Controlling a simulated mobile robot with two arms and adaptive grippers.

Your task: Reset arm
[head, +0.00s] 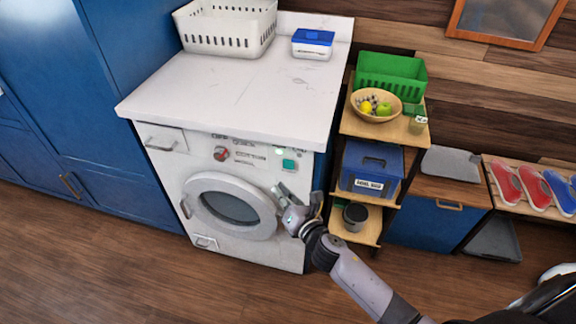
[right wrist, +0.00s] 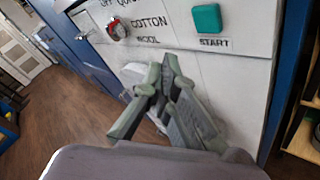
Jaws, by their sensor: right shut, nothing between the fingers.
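My right gripper (head: 281,192) is in front of the right side of the washing machine (head: 270,251), near the right edge of its round door (head: 233,205). It is shut and empty, and I cannot tell if it touches the front. In the right wrist view its fingers (right wrist: 160,82) sit below the teal start button (right wrist: 207,18) and the red dial (right wrist: 117,29). The start button (head: 289,164) and the dial (head: 221,154) also show in the head view. The washer door looks closed. My left gripper is not in view.
A wooden shelf (head: 371,129) right of the washer holds a fruit bowl (head: 372,116), a green basket (head: 391,74) and a blue box (head: 371,166). A white basket (head: 226,27) and a blue-lidded container (head: 312,43) stand on the counter (head: 230,85). Floor (head: 120,270) at front left is clear.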

